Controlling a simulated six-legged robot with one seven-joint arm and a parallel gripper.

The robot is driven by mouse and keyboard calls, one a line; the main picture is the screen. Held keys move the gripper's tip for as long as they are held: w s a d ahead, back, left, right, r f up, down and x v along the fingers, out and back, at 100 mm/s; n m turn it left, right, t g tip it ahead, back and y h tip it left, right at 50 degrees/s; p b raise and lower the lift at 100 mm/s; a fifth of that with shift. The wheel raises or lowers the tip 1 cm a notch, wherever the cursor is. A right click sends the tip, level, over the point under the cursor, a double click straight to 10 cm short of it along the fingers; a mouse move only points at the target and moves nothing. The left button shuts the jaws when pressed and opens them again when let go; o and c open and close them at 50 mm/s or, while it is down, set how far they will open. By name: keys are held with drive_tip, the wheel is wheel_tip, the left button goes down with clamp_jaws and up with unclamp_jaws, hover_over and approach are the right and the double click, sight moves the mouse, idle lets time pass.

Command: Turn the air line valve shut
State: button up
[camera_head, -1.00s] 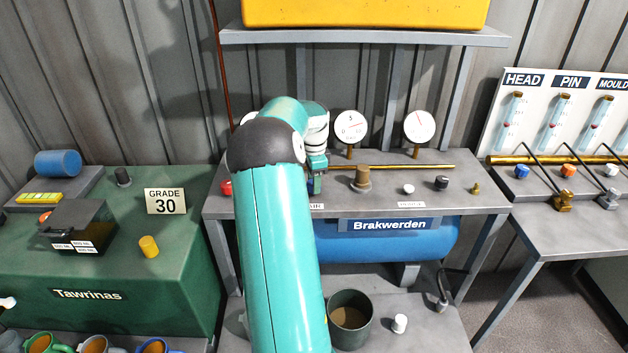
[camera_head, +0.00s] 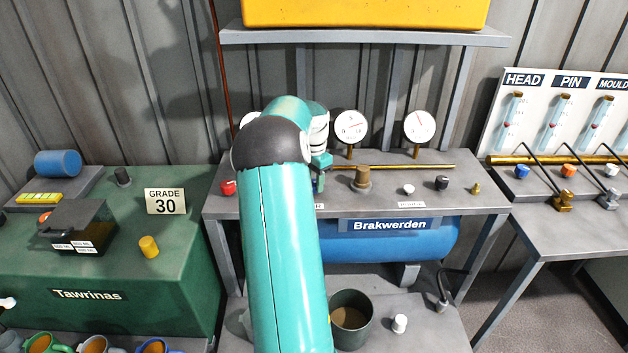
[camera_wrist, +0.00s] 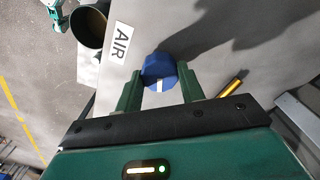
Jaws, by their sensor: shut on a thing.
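The air line valve is a blue knob (camera_wrist: 159,70) with a white mark, beside a white label reading AIR (camera_wrist: 121,43) on the grey bench top. In the wrist view my gripper (camera_wrist: 159,85) has its two green fingers closed on either side of the knob, shut on it. The white mark points toward the gripper's palm. In the head view my gripper (camera_head: 320,168) is low over the bench behind the label, and my arm hides much of that area; the knob is mostly hidden there.
A brass pipe (camera_head: 410,166) runs along the bench (camera_head: 385,200) behind a brown fitting (camera_head: 362,177). Two gauges (camera_head: 351,127) (camera_head: 419,126) stand behind it. A red knob (camera_head: 228,187) is to the left; a white knob (camera_head: 408,189) and black knob (camera_head: 441,183) are to the right.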

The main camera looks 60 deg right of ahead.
drive_tip(key=n, duration=1.3)
drive_tip(key=shift+n, duration=0.3)
idle(0.3)
drive_tip(key=o, duration=1)
drive_tip(key=shift+c, duration=0.2)
drive_tip(key=shift+r, duration=0.1)
wheel_tip(320, 180, up, 14)
drive_tip(key=shift+f, duration=0.2)
